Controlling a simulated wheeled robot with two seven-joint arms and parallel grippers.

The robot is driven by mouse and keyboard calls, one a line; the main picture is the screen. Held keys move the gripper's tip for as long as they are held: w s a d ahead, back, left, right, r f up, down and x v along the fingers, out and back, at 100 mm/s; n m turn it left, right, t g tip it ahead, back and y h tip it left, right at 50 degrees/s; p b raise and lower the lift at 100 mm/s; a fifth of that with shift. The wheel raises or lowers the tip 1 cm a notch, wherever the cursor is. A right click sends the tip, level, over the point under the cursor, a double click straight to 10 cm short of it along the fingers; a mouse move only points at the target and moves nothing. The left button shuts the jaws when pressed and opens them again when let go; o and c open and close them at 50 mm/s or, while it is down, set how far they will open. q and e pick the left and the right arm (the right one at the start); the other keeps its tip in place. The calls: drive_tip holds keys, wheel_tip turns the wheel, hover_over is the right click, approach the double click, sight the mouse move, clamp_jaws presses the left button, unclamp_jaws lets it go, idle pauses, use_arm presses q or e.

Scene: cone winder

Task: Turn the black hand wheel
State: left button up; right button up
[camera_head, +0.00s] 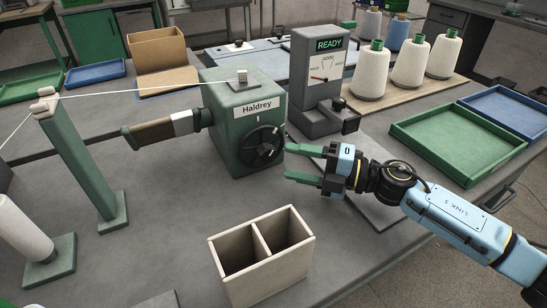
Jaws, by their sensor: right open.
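The black hand wheel (262,147) is on the front face of the green winder box labelled Haldrey (221,143). It is round with pale marks on its face. My right gripper (287,163) comes in from the right, with green fingers. It is open and empty, with its fingertips close to the right of the wheel. I cannot tell whether a fingertip touches the wheel. My left gripper is not in view.
A grey gauge unit reading READY (317,88) stands behind the winder. A two-compartment wooden box (297,250) stands in front. A thread guide post (80,165) is at left. A green tray (430,162) and white cones (440,55) are at right.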

sight(269, 157)
drive_tip(key=x, duration=0.5)
drive_tip(key=shift+w+a, duration=0.15)
drive_tip(key=shift+a, duration=0.1)
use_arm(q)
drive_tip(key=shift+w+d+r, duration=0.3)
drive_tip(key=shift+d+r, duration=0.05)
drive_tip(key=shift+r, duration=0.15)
use_arm(e)
drive_tip(key=c, duration=0.9)
drive_tip(key=shift+b, duration=0.3)
drive_tip(key=shift+c, duration=0.5)
drive_tip(key=shift+f+m+y+b, duration=0.15)
drive_tip(key=shift+m+y+b, duration=0.15)
drive_tip(key=shift+b, duration=0.15)
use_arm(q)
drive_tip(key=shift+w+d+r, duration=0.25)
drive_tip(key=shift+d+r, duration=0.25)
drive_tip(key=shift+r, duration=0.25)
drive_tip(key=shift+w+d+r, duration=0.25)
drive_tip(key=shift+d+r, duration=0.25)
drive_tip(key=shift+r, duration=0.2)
use_arm(e)
drive_tip(key=shift+t, duration=0.3)
